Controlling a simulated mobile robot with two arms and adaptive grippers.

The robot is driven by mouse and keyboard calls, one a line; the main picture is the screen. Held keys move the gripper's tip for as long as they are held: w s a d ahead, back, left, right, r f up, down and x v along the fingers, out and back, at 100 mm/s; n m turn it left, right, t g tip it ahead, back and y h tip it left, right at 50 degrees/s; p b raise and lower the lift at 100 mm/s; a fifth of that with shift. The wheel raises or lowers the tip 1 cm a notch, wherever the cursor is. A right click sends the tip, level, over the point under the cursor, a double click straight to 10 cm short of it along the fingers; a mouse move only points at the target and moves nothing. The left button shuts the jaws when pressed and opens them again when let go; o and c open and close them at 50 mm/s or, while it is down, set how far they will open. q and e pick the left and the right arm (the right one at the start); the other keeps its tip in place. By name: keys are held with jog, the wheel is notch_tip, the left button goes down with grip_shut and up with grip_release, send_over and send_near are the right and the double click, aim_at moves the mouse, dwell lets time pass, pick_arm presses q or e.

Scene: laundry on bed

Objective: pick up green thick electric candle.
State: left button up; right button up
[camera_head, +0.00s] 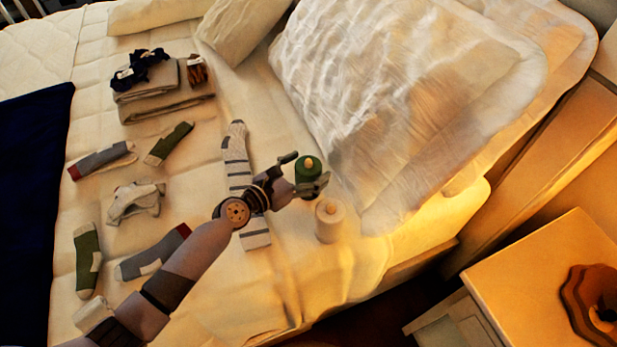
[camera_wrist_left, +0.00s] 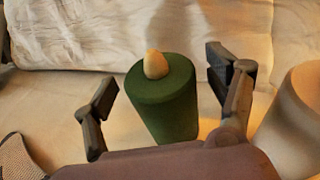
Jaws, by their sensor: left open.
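The green thick electric candle (camera_head: 308,171) stands upright on the bed, with a pale flame-shaped tip on top. In the left wrist view the candle (camera_wrist_left: 163,100) sits between the two fingers, with a gap on each side. My left gripper (camera_head: 306,173) is open around it; in the wrist view the gripper (camera_wrist_left: 168,88) has its fingers spread on either side of the candle. The candle's lower part is partly hidden by the gripper. My right gripper is in neither view.
A cream candle (camera_head: 329,220) stands close beside the green one and also shows in the wrist view (camera_wrist_left: 295,125). A striped sock (camera_head: 238,160) lies left of the gripper. Large pillows (camera_head: 400,90) are behind. A nightstand (camera_head: 530,285) is at lower right.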

pick_arm(q)
jog(key=shift+w+d+f, duration=0.15)
jog(key=shift+w+d, duration=0.1)
jog(key=shift+w, duration=0.05)
jog(key=shift+s, duration=0.1)
jog(key=c, duration=1.4)
